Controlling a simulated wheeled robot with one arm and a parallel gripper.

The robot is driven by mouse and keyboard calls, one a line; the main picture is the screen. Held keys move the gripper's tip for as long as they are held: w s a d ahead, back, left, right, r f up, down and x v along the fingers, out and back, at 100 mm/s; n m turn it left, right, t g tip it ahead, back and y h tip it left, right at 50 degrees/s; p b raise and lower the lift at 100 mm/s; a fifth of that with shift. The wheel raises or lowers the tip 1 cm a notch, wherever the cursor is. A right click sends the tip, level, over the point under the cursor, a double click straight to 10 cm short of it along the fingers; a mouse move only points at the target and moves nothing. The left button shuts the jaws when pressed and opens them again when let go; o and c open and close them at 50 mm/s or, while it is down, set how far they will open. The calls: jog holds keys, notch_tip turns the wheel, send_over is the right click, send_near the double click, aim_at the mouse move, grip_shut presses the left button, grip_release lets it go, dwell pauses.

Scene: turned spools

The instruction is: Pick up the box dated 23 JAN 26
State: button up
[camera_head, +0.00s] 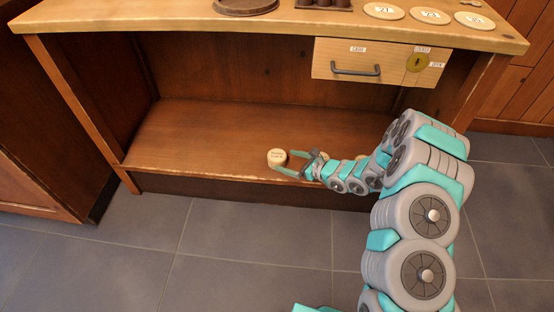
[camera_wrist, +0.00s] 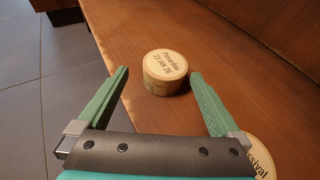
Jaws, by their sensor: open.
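The round, pale wooden box labelled 23 JAN 26 (camera_wrist: 165,72) stands upright on the lower shelf, its printed lid facing up. In the head view the box (camera_head: 277,156) is near the shelf's front edge. My gripper (camera_wrist: 159,76) is open and empty. Its two green fingers point at the box, which sits between and slightly beyond the fingertips, nearer the right one. I cannot tell whether that finger touches it. In the head view my gripper (camera_head: 284,161) reaches in from the right, low over the shelf.
A second round box (camera_wrist: 261,152), its lid reading "ssival", stands right of my gripper, partly cut off. The wooden shelf (camera_head: 200,135) is clear to the left. Above are a drawer (camera_head: 340,71) and the worktop (camera_head: 300,27), with numbered discs (camera_head: 429,15) on it.

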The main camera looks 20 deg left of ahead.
aim_at(276, 158)
jog(key=shift+w+d+f, duration=0.15)
jog(key=shift+d+f, duration=0.05)
jog(key=shift+f, duration=0.45)
jog(key=shift+w+a+f, duration=0.1)
jog(key=shift+w+f, duration=0.05)
jog(key=shift+f, duration=0.15)
jog(key=x, duration=0.7)
jog(key=shift+w+a+p, duration=0.15)
jog(key=shift+p, duration=0.25)
jog(key=c, duration=1.1)
